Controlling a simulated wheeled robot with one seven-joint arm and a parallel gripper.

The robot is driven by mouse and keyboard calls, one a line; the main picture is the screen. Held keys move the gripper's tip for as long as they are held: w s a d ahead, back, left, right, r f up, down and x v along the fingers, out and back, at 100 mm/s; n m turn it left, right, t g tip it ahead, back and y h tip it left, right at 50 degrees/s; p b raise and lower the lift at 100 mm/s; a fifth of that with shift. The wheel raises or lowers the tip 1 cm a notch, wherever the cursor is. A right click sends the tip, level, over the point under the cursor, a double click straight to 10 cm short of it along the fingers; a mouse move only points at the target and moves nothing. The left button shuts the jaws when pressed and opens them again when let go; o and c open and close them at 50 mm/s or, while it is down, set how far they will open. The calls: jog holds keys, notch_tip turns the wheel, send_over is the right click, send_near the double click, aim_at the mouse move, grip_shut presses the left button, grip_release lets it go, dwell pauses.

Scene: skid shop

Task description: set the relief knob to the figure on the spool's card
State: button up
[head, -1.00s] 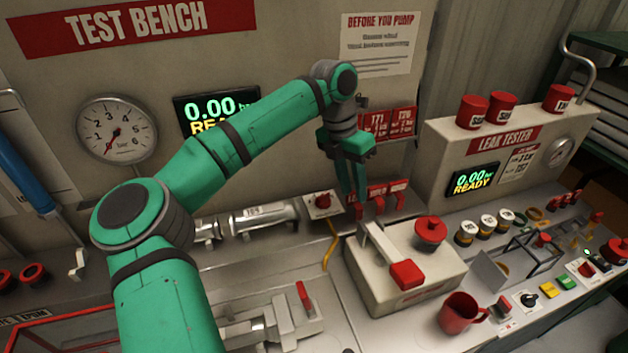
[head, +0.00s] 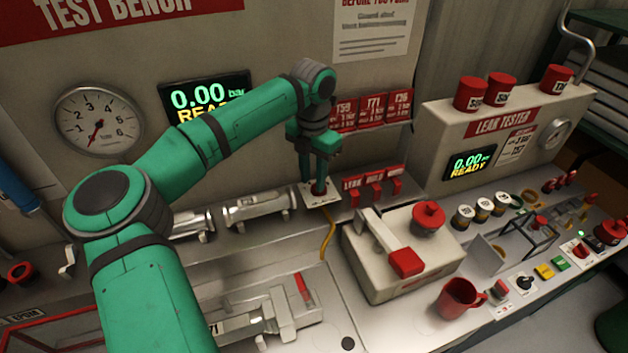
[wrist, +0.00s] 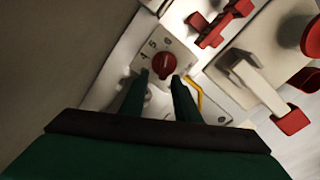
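The relief knob (head: 319,189) is a small red knob on a white plate at the back of the bench. In the wrist view the knob (wrist: 164,66) has the figures 4, 5 and 6 around it; its exact setting is unclear. My gripper (head: 318,178) points down over it. In the wrist view my gripper (wrist: 162,76) is open, with one fingertip on each side of the knob's near edge; I cannot tell whether they touch it. Red cards (head: 372,110) marked T50, T71 and T26 hang on the wall, with small print unreadable. A metal spool body (head: 240,326) lies at the front, its tag ending in 71.
A yellow hose (head: 328,238) runs down from the knob plate. A beige pump box (head: 390,275) with a red-ended lever is nearer. The gauge (head: 98,121) reads near zero; the display (head: 205,100) shows 0.00 bar.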

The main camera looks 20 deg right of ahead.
jog(key=shift+d+f, duration=0.1)
jog(key=shift+f, duration=0.4)
jog(key=shift+s+d+f, duration=0.2)
jog(key=shift+d+f, duration=0.05)
jog(key=shift+a, duration=0.1)
grip_shut()
jog(key=n, duration=0.4)
jog(key=shift+d+r+n, duration=0.1)
jog(key=shift+d+n, duration=0.1)
jog(key=shift+n, duration=0.1)
jog(key=shift+s+d+n, duration=0.15)
jog(key=shift+d+n, duration=0.05)
jog(key=shift+n, duration=1.3)
